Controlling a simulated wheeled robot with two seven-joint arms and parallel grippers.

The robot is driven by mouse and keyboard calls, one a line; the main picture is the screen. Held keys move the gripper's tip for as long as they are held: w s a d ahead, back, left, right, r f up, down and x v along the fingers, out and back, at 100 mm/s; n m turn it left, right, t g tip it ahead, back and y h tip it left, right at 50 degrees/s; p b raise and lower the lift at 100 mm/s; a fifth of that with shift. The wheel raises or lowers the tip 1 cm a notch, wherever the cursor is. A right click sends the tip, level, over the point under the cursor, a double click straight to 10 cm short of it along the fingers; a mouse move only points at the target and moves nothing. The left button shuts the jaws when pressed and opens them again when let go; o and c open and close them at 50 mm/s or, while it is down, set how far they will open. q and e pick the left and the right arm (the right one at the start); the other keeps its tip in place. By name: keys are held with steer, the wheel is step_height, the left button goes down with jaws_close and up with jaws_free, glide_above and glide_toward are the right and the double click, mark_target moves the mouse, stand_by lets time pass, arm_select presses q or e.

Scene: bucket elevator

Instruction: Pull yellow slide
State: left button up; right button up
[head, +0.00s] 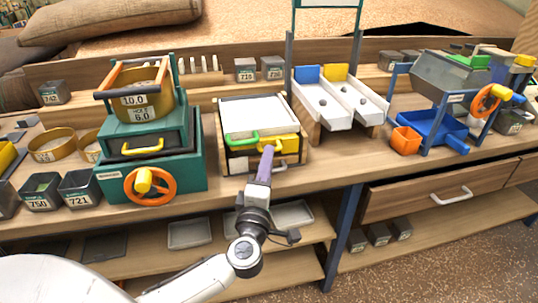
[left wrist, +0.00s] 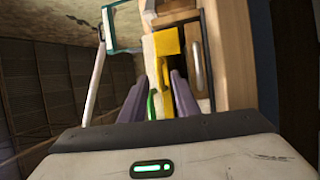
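The yellow slide (head: 284,144) sits in the front of a wooden box with a white top, to the right of a green slide (head: 241,139). In the left wrist view the yellow slide (left wrist: 167,42) reaches down toward my fingers, with a green edge (left wrist: 151,105) beside it. My left gripper (head: 267,152) is at the box front, covering part of the yellow slide. In the left wrist view its purple fingers (left wrist: 158,92) stand apart, with yellow and green parts between them. I cannot tell whether they touch the slide. My right gripper is not in view.
A green machine with an orange handwheel (head: 150,185) stands left of the box. White chutes (head: 340,105) and a blue tray (head: 432,127) are to the right. A lower shelf with trays (head: 190,233) lies below the bench, beside a blue post (head: 343,225).

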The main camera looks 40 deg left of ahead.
arm_select(q)
steer(key=shift+x, duration=1.3)
